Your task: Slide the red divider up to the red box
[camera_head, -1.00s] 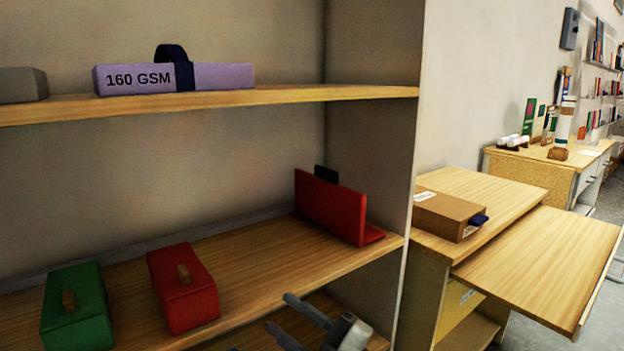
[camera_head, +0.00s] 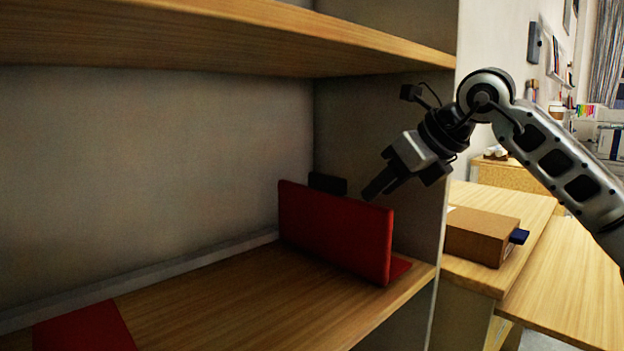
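The red divider (camera_head: 332,229) stands upright on the lower wooden shelf, near the shelf's right side panel. A black block (camera_head: 328,183) shows just behind its top edge. The red box (camera_head: 84,329) is at the bottom left, cut off by the frame edge, with bare shelf between it and the divider. My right gripper (camera_head: 373,190) comes in from the right and is just above and beside the divider's right upper edge. Its fingers are seen from the side, so their opening is unclear, and I cannot tell whether they touch the divider. My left gripper is out of view.
An upper shelf board (camera_head: 270,35) runs above. The side panel (camera_head: 400,140) closes the bay on the right. A brown box (camera_head: 481,236) lies on a side table (camera_head: 521,202) to the right. The shelf (camera_head: 232,295) left of the divider is clear.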

